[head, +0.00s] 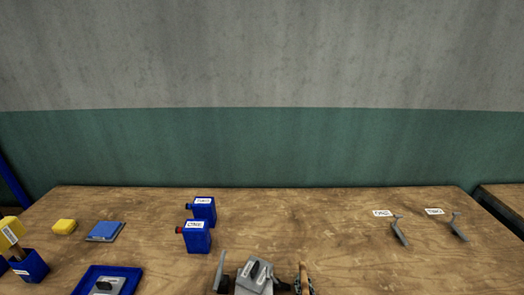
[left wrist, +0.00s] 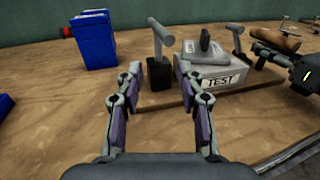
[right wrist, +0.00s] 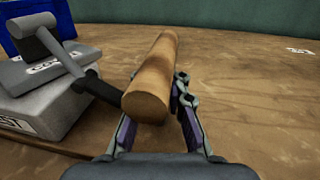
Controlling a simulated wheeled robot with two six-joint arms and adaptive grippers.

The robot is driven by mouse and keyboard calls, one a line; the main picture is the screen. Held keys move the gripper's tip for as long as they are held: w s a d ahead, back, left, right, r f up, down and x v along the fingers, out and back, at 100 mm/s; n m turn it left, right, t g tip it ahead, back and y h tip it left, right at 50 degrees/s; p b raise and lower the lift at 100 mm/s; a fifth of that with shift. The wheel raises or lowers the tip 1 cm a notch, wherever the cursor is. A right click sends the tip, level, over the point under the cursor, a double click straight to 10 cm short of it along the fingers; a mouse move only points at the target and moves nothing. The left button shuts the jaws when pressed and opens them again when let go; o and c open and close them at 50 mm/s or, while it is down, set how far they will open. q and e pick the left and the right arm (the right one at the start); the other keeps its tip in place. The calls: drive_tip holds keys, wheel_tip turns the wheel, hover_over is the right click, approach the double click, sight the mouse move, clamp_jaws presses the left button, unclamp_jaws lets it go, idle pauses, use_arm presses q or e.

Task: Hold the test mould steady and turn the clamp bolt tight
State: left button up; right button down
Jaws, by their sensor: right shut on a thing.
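The test mould (left wrist: 222,76), a pale grey block labelled TEST with a dark grip on top, sits on a brown board; it also shows in the head view (head: 250,277). A clamp (left wrist: 158,75) with a black base and grey T-shaped handle stands at its left side, and a similar one (left wrist: 237,44) at its right. My left gripper (left wrist: 157,80) is open and empty, its fingers apart before the left clamp. My right gripper (right wrist: 155,100) is shut on a wooden cylinder (right wrist: 153,78) beside the right clamp's black base (right wrist: 98,86). Its far fingertip is partly hidden.
Two blue containers (head: 197,238) (head: 204,209) stand behind the mould to the left. Two grey tools (head: 399,231) (head: 458,228) lie at the right. The table between is clear.

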use_arm(q)
drive_tip(key=c, duration=0.7)
drive_tip(key=shift+w+a+n, duration=0.15)
drive_tip(key=shift+a+n, duration=0.15)
drive_tip(key=shift+n, duration=0.9)
clamp_jaws()
drive_tip(key=w+a+r+n+t+y, duration=0.15)
drive_tip(key=a+n, duration=0.35)
drive_tip(key=n, duration=1.3)
drive_tip(key=w+a+n+y, duration=0.25)
drive_tip(key=a+n, duration=0.25)
drive_tip(key=n, duration=1.3)
drive_tip(key=d+n+h, duration=0.1)
drive_tip(key=n, duration=0.5)
drive_tip(key=s+d+n+h, duration=0.1)
drive_tip(key=n, duration=0.5)
drive_tip(key=d+n+g+h, duration=0.1)
drive_tip(key=d+n+h, duration=0.1)
drive_tip(key=n, duration=0.3)
drive_tip(key=shift+s+f+n, duration=0.15)
drive_tip(key=shift+f+n, duration=0.2)
drive_tip(key=shift+n, duration=0.05)
